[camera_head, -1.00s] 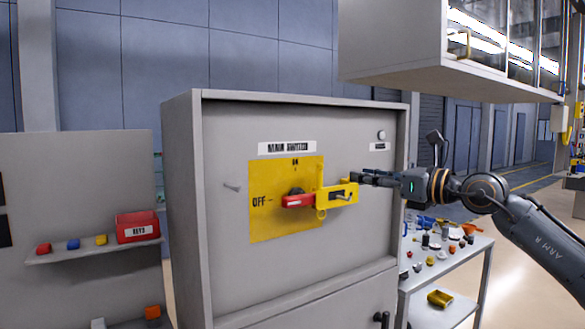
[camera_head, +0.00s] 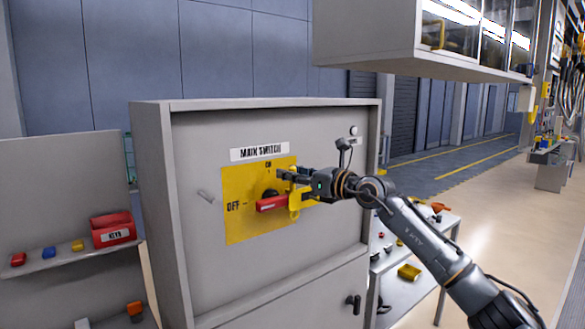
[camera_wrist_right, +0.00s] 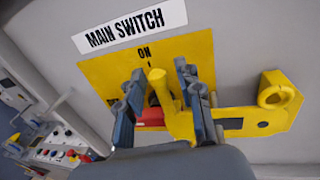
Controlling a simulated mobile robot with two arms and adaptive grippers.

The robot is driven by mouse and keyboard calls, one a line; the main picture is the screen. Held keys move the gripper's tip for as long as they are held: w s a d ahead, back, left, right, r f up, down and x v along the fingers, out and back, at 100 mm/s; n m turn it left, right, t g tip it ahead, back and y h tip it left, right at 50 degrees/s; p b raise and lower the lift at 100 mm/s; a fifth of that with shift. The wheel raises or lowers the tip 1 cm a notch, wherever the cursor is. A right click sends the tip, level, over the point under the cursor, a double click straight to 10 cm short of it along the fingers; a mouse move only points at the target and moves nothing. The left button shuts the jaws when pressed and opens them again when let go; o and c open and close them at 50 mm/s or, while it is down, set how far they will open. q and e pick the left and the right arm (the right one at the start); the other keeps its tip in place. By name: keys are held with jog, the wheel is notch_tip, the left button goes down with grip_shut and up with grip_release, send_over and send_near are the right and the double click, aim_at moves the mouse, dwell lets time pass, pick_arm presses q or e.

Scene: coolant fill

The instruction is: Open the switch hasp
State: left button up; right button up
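The yellow switch hasp (camera_head: 297,204) is on the yellow switch plate (camera_head: 236,190), at the right of the red handle (camera_head: 272,203). My right gripper (camera_head: 284,175) is in front of the plate and hides part of the hasp. In the right wrist view the hasp (camera_wrist_right: 252,122) shows a slotted arm and a ring at the right. A yellow upright part of it stands between the two fingers of my right gripper (camera_wrist_right: 163,85), which look apart with small gaps beside it. The red handle (camera_wrist_right: 152,116) shows partly behind the fingers. My left gripper is not in view.
The grey cabinet (camera_head: 190,260) has a raised rim around the switch panel. A shelf at the left holds a red keys box (camera_head: 113,229) and small coloured blocks. A table (camera_head: 412,288) with small parts stands at the right. A wall cabinet (camera_head: 370,45) hangs above.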

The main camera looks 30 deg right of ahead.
jog(key=shift+c, duration=0.2)
grip_shut()
